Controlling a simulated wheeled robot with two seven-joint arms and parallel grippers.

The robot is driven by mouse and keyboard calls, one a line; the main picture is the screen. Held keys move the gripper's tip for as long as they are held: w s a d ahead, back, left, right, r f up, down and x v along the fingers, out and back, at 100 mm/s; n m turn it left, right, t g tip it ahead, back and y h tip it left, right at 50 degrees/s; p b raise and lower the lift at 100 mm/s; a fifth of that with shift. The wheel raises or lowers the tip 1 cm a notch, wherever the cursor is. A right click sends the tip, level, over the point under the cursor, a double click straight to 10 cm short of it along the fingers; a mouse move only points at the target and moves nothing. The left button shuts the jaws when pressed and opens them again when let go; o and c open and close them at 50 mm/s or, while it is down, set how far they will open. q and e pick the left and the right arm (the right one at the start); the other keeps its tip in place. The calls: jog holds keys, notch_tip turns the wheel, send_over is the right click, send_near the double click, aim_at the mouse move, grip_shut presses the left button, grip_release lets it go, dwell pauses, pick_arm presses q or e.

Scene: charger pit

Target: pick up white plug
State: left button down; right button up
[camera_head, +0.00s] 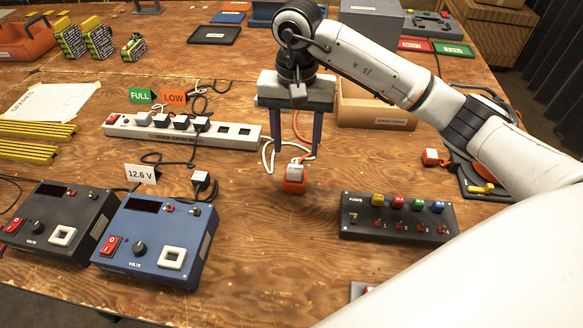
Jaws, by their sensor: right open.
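Nothing is held between the fingers. Whether the fingertips reach down around the plug I cannot tell. My left gripper is not in view.
A white power strip (225,132) with several plugs lies to the left. Blue (155,238) and black (58,222) meter boxes stand at the front left. The table in front of the plug is clear.

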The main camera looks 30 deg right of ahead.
aim_at(295, 169)
notch_tip(295, 169, down, 7)
jog(key=shift+a+f+p, duration=0.15)
jog(key=shift+f+p, duration=0.05)
jog(key=shift+p, duration=0.2)
jog(key=c, duration=1.2)
